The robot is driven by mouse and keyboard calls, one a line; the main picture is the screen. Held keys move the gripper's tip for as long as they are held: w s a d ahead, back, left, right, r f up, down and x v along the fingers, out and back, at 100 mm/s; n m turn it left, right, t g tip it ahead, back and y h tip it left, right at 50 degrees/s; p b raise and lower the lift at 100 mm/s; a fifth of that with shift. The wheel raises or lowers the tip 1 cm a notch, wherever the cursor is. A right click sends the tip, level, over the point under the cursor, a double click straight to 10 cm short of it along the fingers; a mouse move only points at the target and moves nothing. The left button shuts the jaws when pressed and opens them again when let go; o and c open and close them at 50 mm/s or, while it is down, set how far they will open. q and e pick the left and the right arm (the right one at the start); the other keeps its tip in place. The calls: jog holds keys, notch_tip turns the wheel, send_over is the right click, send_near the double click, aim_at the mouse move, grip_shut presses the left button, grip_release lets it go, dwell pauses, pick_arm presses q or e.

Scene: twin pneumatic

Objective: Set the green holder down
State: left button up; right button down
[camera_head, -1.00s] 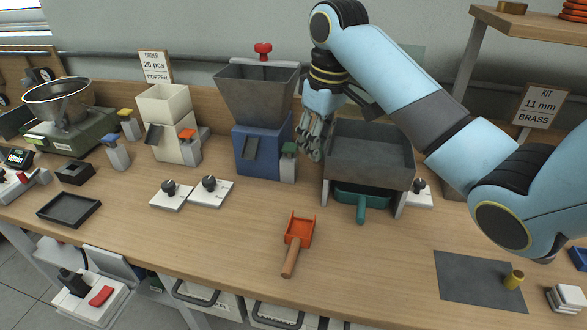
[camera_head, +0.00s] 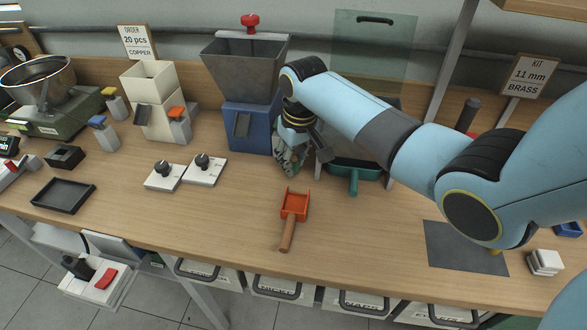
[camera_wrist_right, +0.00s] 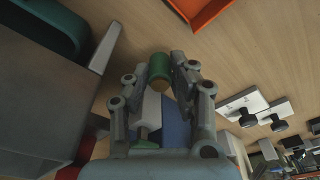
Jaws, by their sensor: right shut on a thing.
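My right gripper (camera_head: 291,166) is low over the bench, beside the blue base of the hopper and behind the orange scoop. In the right wrist view my right gripper (camera_wrist_right: 166,68) is shut on the green holder (camera_wrist_right: 159,67), a short green cylinder with a tan end, between its fingertips. In the head view the holder is hidden by the fingers and wrist. I cannot tell whether it touches the bench (camera_head: 225,215). My left gripper is not in view.
An orange scoop (camera_head: 295,206) lies in front of the gripper. White knob boxes (camera_head: 204,171) are on the left. The bench front between scoop and grey mat (camera_head: 462,252) is clear.

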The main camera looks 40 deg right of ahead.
jog(key=shift+f, duration=1.6)
jog(key=shift+f, duration=0.15)
jog(key=c, duration=1.1)
grip_release()
jog(key=shift+c, duration=0.2)
